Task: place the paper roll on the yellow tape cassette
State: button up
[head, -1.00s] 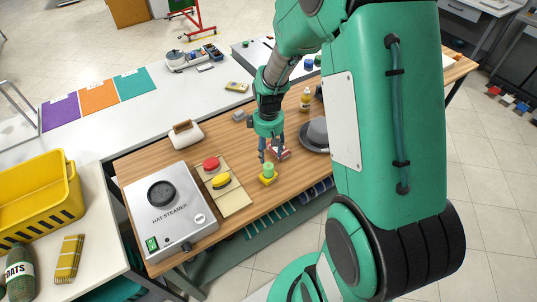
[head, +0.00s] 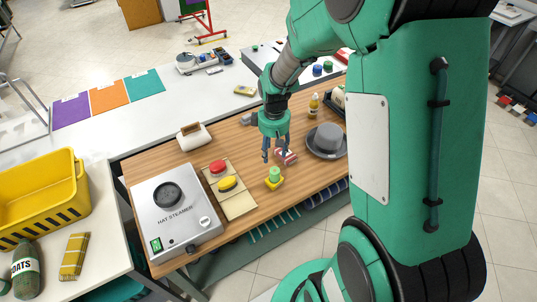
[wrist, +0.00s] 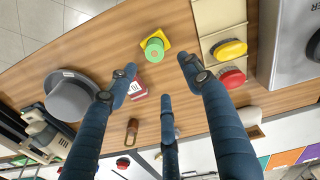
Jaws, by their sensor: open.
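A green paper roll (head: 274,173) stands upright on a small yellow tape cassette (head: 279,184) near the front edge of the wooden table. In the wrist view the roll (wrist: 154,50) shows its round end, with yellow cassette corners (wrist: 163,34) beyond it. The roll appears to rest on the cassette, a little off its middle. My gripper (head: 275,156) is open and empty, its fingers pointing down above and slightly behind the roll. In the wrist view the spread fingers (wrist: 158,76) are clear of the roll.
A cream board with red (head: 218,167) and yellow (head: 228,184) buttons lies left of the roll, beside the hat steamer (head: 174,214). A red-and-white box (head: 287,157) and grey hat (head: 326,139) are to the right. Bare wood surrounds the cassette.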

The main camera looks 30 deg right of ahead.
jog(key=s+a+r+m+t, duration=0.1)
jog(key=s+a+r, duration=0.25)
jog(key=r, duration=0.55)
jog(key=s+a+r+m+t, duration=0.1)
jog(key=s+a+r+t, duration=0.15)
jog(key=a+r, duration=0.4)
jog(key=s+a+r+m+t, duration=0.1)
jog(key=s+a+r, duration=0.1)
jog(key=s+r, duration=0.4)
jog(key=s+a+r+m, duration=0.1)
jog(key=s+a+r, duration=0.1)
jog(key=s+r, duration=0.4)
jog(key=s, duration=0.3)
jog(key=shift+a+t, duration=0.35)
jog(key=shift+w, duration=0.1)
